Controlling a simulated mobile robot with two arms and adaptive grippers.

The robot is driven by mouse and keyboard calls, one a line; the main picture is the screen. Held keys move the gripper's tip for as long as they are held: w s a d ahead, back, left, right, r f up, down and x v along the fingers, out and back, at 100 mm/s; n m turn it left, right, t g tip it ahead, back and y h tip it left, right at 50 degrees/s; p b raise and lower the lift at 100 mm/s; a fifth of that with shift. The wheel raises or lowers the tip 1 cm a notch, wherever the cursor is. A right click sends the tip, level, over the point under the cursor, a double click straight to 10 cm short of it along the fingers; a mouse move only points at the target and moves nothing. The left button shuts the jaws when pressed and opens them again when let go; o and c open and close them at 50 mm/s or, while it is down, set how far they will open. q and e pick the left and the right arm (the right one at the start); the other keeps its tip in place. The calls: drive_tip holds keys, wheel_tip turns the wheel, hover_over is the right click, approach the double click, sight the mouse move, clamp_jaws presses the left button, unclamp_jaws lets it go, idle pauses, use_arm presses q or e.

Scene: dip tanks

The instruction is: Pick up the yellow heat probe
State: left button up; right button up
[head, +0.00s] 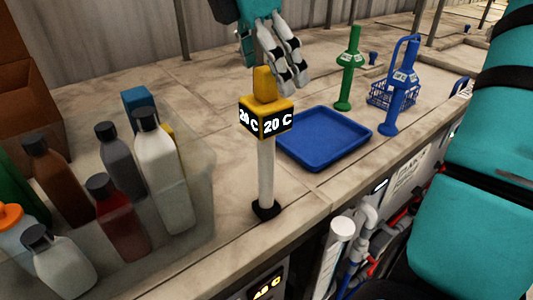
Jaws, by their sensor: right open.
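The yellow heat probe (265,117) stands upright on the stone counter in the head view. It has a yellow grip on top, a dark display box reading "20 C", a pale stem and a black foot. My right gripper (292,85) points down just right of the yellow grip and seems to be behind it. It is open with nothing between its fingers, and I cannot tell whether it touches the probe. My left gripper is out of view.
A blue tray (325,138) lies right of the probe. Beyond it stand a green probe (347,72), a blue probe (400,90) and a blue wire basket (379,96). A clear bin (200,205) of bottles is at left. The counter's front edge has pipes below.

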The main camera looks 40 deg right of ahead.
sight(272, 95)
drive_tip(key=shift+f+p, duration=0.45)
drive_tip(key=shift+f, duration=0.15)
drive_tip(key=p+x, duration=0.1)
drive_tip(key=x, duration=0.2)
drive_tip(key=shift+w+f, duration=0.1)
drive_tip(key=shift+f, duration=0.2)
drive_tip(key=shift+d+f, duration=0.1)
drive_tip(key=shift+f, duration=0.25)
drive_tip(key=c, duration=0.3)
drive_tip(key=shift+r, duration=0.1)
drive_tip(key=c, duration=1.5)
wheel_tip(272, 95, up, 9)
drive_tip(key=shift+b, duration=0.7)
drive_tip(key=shift+r, duration=0.45)
